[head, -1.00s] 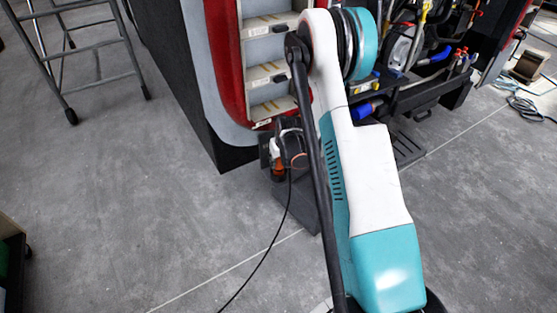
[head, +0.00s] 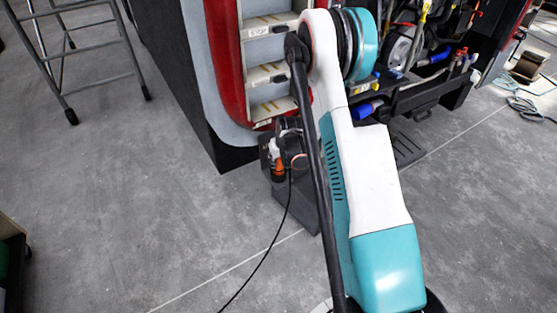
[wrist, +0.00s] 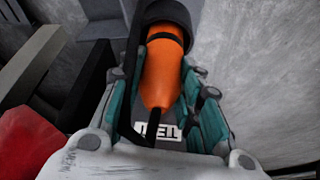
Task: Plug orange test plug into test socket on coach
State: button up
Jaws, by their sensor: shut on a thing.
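The orange test plug (wrist: 162,72) is between the teal-padded fingers of my gripper (wrist: 165,85) in the wrist view, its narrow end toward the palm. Its far end meets a black round part (wrist: 166,12) at the top of that view; I cannot tell whether this is the socket or part of the plug. In the head view the orange plug (head: 278,170) shows small below the red-edged coach corner, beside my gripper (head: 288,150). My arm partly covers this area. The test socket cannot be made out clearly in the head view.
The coach steps (head: 268,72) rise just behind my gripper. A black cable (head: 262,262) hangs from the plug area to the floor. A metal ladder (head: 95,50) stands at the far left.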

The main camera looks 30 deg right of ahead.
jog(key=shift+f, duration=0.55)
jog(key=o, duration=1)
jog(key=shift+c, duration=0.2)
jog(key=p+v, duration=0.4)
jog(key=v, duration=0.7)
jog(key=shift+p, duration=0.3)
